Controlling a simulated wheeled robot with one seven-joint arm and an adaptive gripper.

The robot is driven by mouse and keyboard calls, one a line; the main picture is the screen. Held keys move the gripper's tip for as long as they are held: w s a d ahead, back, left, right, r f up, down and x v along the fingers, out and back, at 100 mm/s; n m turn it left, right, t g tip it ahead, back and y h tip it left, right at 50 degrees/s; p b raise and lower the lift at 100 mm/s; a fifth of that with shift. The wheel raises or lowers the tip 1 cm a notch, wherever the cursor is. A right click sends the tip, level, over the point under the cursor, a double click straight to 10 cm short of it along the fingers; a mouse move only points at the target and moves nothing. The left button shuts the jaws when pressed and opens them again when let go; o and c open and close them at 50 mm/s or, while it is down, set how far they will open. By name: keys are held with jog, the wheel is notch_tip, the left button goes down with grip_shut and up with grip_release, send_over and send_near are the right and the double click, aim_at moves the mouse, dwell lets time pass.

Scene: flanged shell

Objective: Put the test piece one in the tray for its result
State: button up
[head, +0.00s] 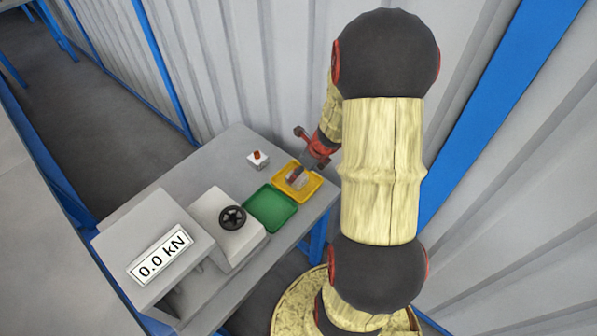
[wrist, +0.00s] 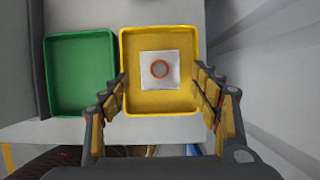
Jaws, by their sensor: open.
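A pale square piece with an orange ring around a grey centre (wrist: 160,69), which looks like the test piece, lies in the yellow tray (wrist: 185,105). The yellow tray also shows in the head view (head: 313,194), with the pale piece partly hidden by my gripper. The green tray (wrist: 81,110) stands to its left and is empty; it also shows in the head view (head: 270,208). My gripper (wrist: 162,90) is open above the yellow tray, its fingers on either side of the piece, holding nothing. I cannot tell its exact height above the piece.
A small white box with a red button (head: 258,159) sits behind the trays. A corrugated wall (head: 215,70) rises behind the grey table (head: 225,155).

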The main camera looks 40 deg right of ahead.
jog(key=p+v, duration=0.4)
jog(key=v, duration=0.5)
jog(key=w+a+r+n, duration=0.1)
jog(key=a+r+n, duration=1.5)
jog(key=a+n, duration=0.25)
jog(key=s+a+r+n+t, duration=0.1)
jog(key=s+a+r+n, duration=0.7)
jog(key=n, duration=0.8)
jog(key=shift+s+a+r, duration=0.35)
jog(key=shift+s+a, duration=0.2)
jog(key=shift+s, duration=0.45)
jog(key=shift+n, duration=0.25)
